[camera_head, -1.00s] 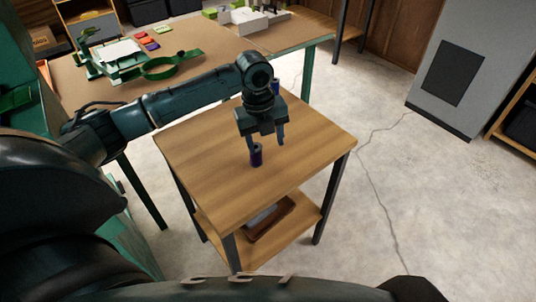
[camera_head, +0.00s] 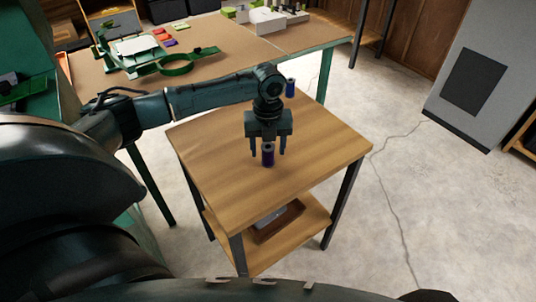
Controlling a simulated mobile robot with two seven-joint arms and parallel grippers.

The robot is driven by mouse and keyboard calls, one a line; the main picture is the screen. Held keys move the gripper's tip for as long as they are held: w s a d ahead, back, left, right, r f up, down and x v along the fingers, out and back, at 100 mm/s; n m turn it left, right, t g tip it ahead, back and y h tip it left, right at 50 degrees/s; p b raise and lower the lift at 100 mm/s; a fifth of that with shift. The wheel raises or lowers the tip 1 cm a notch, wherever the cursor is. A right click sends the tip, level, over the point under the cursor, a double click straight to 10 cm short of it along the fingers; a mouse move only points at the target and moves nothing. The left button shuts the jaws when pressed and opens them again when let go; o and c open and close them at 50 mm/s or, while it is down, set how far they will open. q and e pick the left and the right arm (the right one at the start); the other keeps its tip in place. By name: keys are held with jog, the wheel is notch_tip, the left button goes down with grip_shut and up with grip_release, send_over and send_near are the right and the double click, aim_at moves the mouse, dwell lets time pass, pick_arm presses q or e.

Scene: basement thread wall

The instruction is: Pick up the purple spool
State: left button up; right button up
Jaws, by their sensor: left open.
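The purple spool (camera_head: 268,156) stands upright on the small wooden side table (camera_head: 224,166). My left gripper (camera_head: 268,152) points down over the table, with its fingers spread to the left and right of the spool in the picture. The gripper is open and does not grip the spool. I cannot tell whether the fingers are level with the spool or a little behind it. My right gripper is not in view.
A blue spool (camera_head: 290,88) stands near the table's far edge, behind my left gripper. A lower shelf (camera_head: 288,236) holds a tray. The side table's front and right are clear.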

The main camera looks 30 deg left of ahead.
aim_at(268, 154)
pick_arm(q)
notch_tip(268, 154, down, 3)
jog(key=shift+w+a+f, duration=0.1)
jog(key=shift+f, duration=0.1)
jog(key=c, duration=1.1)
